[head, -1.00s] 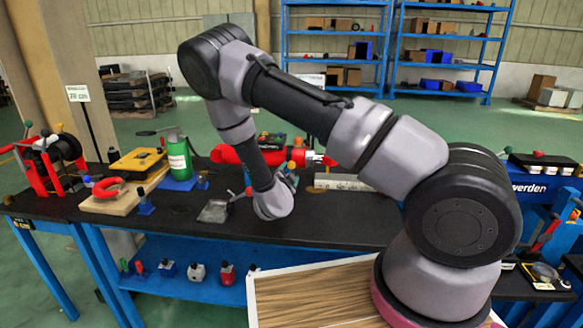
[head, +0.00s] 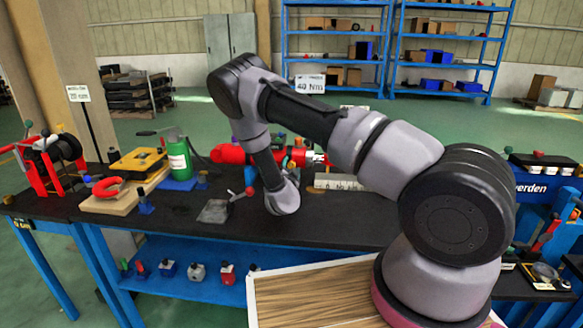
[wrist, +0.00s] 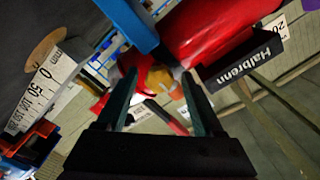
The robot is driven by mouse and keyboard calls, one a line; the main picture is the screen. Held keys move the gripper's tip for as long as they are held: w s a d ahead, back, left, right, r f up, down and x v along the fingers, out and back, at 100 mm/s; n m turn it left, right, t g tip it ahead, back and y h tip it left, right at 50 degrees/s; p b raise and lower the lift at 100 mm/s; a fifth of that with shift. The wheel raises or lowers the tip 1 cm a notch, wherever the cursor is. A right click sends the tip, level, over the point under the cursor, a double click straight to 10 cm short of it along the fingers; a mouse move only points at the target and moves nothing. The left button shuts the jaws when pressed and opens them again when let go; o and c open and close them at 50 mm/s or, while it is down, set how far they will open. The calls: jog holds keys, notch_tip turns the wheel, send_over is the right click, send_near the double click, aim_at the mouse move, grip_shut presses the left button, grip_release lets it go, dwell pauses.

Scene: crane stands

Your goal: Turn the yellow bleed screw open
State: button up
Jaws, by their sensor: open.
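A small yellow-orange part (wrist: 160,78), which looks like the bleed screw, shows in the wrist view beside red parts of the cylinder. My gripper (wrist: 159,82) is open, with one dark finger to either side of the yellow part in the picture. I cannot tell how far ahead of the fingertips it is, and no contact shows. The red cylinder (head: 231,154) lies on the dark bench behind my arm. It also fills the upper right of the wrist view (wrist: 215,25). In the head view my arm hides the fingertips and the screw.
A blue part (wrist: 130,22) is close above the left finger in the wrist view. A ruler (head: 338,182) lies right of my wrist. The front right of the bench (head: 350,228) is clear.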

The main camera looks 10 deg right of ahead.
jog(key=shift+w+d, duration=0.1)
jog(key=shift+w, duration=0.05)
jog(key=shift+c, duration=0.3)
grip_shut()
